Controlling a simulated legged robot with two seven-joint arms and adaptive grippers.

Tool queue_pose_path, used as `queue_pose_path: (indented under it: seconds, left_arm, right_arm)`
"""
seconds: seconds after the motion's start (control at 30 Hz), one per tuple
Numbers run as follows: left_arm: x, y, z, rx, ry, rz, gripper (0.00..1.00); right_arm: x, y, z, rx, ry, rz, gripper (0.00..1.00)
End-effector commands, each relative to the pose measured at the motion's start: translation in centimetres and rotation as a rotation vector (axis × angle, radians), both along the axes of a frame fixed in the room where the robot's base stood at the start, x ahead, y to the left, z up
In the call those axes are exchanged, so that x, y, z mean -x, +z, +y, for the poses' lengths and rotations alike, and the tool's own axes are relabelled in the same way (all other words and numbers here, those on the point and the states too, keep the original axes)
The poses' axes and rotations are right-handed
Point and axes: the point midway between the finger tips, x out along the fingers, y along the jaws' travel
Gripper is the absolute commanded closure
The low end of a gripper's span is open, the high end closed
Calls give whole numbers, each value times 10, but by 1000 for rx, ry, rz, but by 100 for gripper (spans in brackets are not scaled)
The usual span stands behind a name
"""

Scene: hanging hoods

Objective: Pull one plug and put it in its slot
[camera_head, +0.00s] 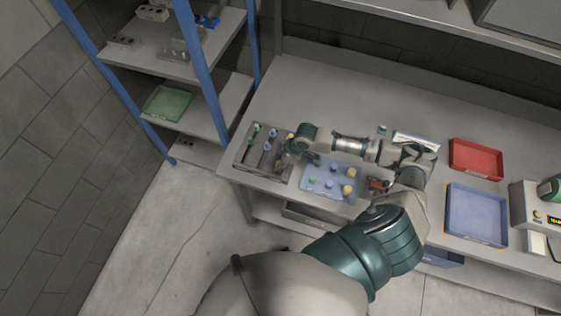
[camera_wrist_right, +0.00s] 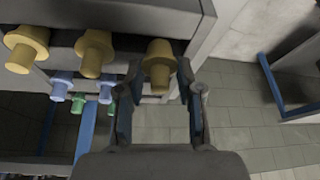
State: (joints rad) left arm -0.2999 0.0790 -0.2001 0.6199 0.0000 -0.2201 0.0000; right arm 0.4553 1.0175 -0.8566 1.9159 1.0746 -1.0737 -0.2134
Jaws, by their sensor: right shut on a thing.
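My right gripper (camera_head: 284,157) is over the right side of a grey slotted tray (camera_head: 246,160) at the left end of the bench. In the wrist view its two fingers (camera_wrist_right: 158,82) are shut on a yellow plug (camera_wrist_right: 159,62). Two more yellow plugs (camera_wrist_right: 93,53) stand to the left, with several smaller blue plugs (camera_wrist_right: 60,86) and a green plug (camera_wrist_right: 78,105) beyond. A blue board (camera_head: 319,190) with green, blue and yellow plugs lies right of the tray in the head view. The gripper hides part of the tray. My left gripper is not in view.
A red tray (camera_head: 475,158) and a blue tray (camera_head: 477,214) stand on the right of the bench. A shelf with blue posts (camera_head: 201,70) rises at the left. My right arm spans the bench front. The back of the bench is mostly clear.

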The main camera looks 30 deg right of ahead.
Motion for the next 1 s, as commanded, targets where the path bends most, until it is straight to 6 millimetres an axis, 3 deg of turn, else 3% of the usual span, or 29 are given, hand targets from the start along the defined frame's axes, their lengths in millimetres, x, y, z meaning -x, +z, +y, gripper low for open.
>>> queue_pose_path:
  seconds: [1.0]
  left_arm:
    - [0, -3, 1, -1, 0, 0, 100]
  right_arm:
    - [0, -14, 0, 0, 0, 1, 87]
